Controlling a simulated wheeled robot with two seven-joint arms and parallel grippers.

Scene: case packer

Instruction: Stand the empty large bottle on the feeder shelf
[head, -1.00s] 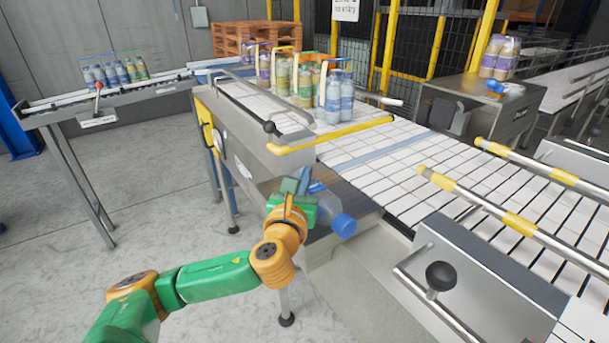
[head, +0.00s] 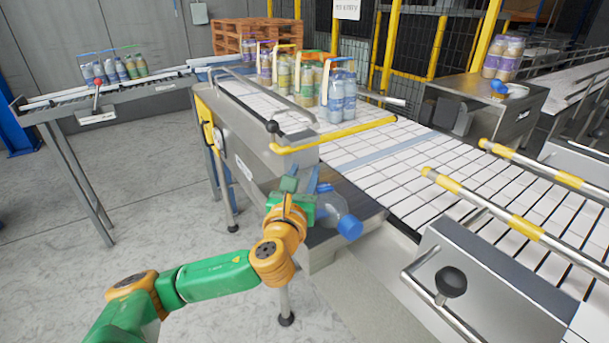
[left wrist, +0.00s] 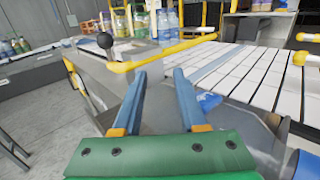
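The empty large bottle (head: 332,206) is clear with a blue cap (head: 350,227). It lies tilted at the dark steel shelf (head: 362,207) beside the conveyor, cap toward me. My left gripper (head: 305,184) is beside it, on its left, and partly hides it. In the left wrist view the two blue fingers (left wrist: 160,74) are apart with nothing held between them. The bottle's clear body (left wrist: 258,138) and cap (left wrist: 306,165) show right of the fingers there. Whether a finger touches the bottle I cannot tell. My right gripper is not in view.
A yellow rail (head: 335,136) with a black knob stands just beyond the gripper. Wrapped bottle packs (head: 306,78) stand on the white conveyor (head: 440,165). A side table (head: 140,98) at the left holds more small bottles. The floor at left is clear.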

